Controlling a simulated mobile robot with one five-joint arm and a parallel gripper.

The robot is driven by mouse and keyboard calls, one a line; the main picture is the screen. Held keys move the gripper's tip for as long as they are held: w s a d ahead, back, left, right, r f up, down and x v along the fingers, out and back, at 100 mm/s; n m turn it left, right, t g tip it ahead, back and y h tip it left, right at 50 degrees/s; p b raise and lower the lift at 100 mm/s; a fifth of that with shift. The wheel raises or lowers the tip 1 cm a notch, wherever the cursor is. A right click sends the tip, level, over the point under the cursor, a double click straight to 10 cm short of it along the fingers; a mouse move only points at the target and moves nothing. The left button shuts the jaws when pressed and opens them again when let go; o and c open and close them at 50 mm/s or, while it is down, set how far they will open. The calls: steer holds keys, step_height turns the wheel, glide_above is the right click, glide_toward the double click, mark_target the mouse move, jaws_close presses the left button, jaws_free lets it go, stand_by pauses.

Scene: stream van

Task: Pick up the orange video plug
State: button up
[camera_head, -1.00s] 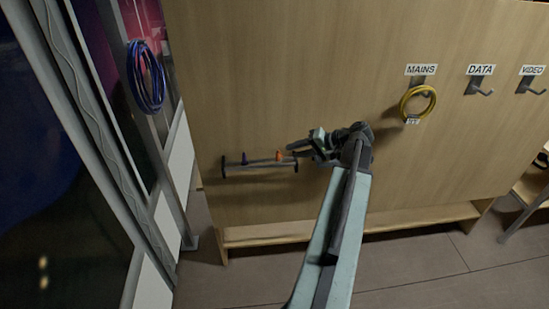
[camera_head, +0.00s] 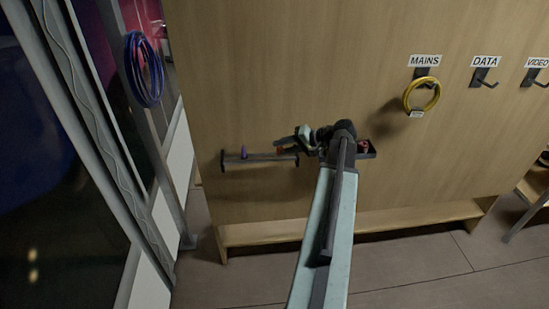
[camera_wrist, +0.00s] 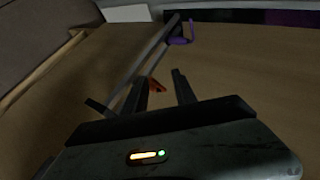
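The orange video plug (camera_head: 281,151) sits on a dark rail (camera_head: 258,160) on the wooden panel, near the rail's right end. It is partly hidden by my gripper (camera_head: 291,143) in the head view. The fingers are apart. I cannot tell whether either touches the plug. A purple plug (camera_head: 243,152) stands further left on the rail and also shows in the wrist view (camera_wrist: 181,41).
Labelled hooks for MAINS, DATA and VIDEO are on the panel's right side. A yellow cable coil (camera_head: 407,97) hangs on the MAINS hook; the DATA hook (camera_head: 484,79) is bare. A blue cable coil (camera_head: 131,65) hangs at the left. A low wooden ledge (camera_head: 265,233) runs below.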

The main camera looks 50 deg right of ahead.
jaws_close()
steer(key=shift+r, duration=0.2)
